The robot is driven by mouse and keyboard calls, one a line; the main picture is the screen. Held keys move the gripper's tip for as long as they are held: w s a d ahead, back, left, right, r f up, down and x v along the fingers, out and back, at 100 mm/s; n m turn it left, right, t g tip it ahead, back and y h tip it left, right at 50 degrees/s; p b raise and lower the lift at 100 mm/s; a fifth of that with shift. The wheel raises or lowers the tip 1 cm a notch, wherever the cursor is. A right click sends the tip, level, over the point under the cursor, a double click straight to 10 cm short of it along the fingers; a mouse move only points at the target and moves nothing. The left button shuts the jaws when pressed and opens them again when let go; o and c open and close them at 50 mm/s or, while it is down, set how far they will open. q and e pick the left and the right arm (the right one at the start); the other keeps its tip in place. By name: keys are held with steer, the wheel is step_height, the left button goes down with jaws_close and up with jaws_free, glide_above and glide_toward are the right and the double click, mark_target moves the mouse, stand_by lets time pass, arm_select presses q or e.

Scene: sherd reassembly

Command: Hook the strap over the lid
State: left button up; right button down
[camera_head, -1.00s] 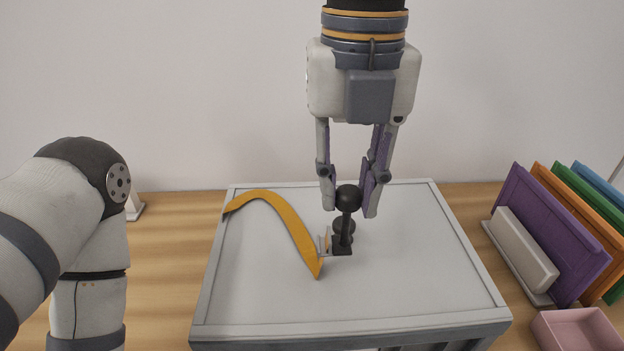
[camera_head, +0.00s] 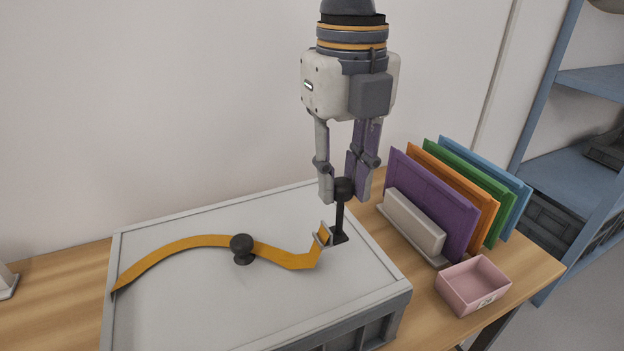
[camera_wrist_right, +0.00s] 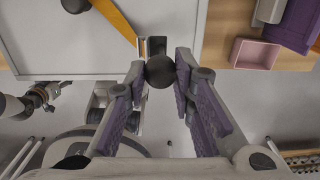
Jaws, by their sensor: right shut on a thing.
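The orange strap (camera_head: 185,244) runs from the left edge of the grey lid (camera_head: 190,310) past a dark knob (camera_head: 241,249) near the lid's middle. I cannot tell whether it touches the knob, which hides part of it. Its right end, bent up, meets a small metal bracket on a dark handle piece (camera_head: 340,220). My right gripper (camera_head: 342,186) is shut on this piece's black ball top, over the lid's right side. In the right wrist view the ball (camera_wrist_right: 160,71) sits between the fingers and the strap (camera_wrist_right: 117,20) leads to the bracket.
Purple, orange, green and blue panels (camera_head: 432,205) stand in a rack right of the lid on the wooden table. A pink open box (camera_head: 473,287) sits near the table's right front. A blue shelf (camera_head: 570,165) stands beyond. Bare table (camera_head: 45,310) lies to the left.

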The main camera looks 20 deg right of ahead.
steer(key=d+f, duration=0.3)
steer(key=d, duration=0.8)
step_height(320, 180, down, 7)
steer(key=shift+w+f, duration=0.2)
steer(key=shift+w, duration=0.2)
steer(key=shift+d, duration=0.1)
stand_by(0.4)
steer(key=shift+a, duration=0.2)
steer(key=shift+a, duration=0.25)
steer(key=shift+s+a, duration=0.1)
steer(key=shift+a, duration=0.25)
stand_by(0.4)
steer(key=shift+r, duration=0.2)
